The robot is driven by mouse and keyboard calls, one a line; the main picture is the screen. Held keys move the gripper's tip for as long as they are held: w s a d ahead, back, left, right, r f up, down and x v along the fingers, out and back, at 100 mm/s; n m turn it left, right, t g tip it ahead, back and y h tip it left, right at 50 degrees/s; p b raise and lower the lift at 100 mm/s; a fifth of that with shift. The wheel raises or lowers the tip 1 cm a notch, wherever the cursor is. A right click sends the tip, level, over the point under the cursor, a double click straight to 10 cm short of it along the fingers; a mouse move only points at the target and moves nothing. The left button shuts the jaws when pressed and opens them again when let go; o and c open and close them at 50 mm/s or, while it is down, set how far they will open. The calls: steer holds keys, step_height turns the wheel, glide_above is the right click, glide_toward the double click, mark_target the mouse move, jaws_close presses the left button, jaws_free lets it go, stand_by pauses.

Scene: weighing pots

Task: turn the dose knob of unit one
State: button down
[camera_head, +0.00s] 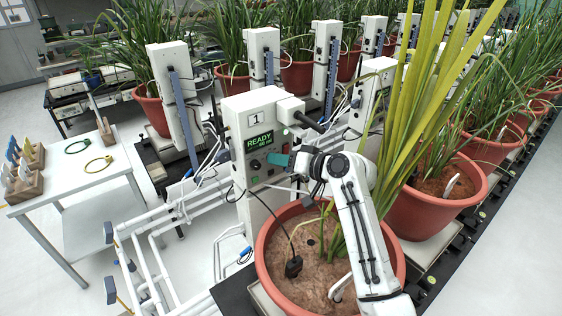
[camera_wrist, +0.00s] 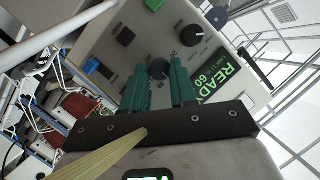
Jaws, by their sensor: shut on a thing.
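Unit one (camera_head: 252,118) is a white box marked 1, and its green display reads READY with 60 below. In the wrist view, the display (camera_wrist: 215,82) is on the right. My gripper (camera_head: 279,160) is at the unit's front panel, just below the display, with its teal fingers pointing at the panel. In the wrist view, my gripper (camera_wrist: 159,75) has its fingers on either side of a dark round knob (camera_wrist: 158,69) and is shut on it. The knob's label is too small to read, and its lower part is hidden by the fingers.
Another dark knob (camera_wrist: 192,32), a black control (camera_wrist: 125,36) and a blue button (camera_wrist: 91,65) are close by on the panel. A red pot (camera_head: 280,262) with a plant stands below my arm. A yellow leaf (camera_wrist: 100,160) crosses the wrist view. A white table (camera_head: 75,180) is at left.

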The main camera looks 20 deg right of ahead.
stand_by(0.4)
steer(key=c, duration=0.9)
jaws_free()
steer(key=b+v, duration=0.2)
steer(key=v, duration=0.8)
steer(key=shift+s+d, duration=0.3)
steer(key=shift+d, duration=0.05)
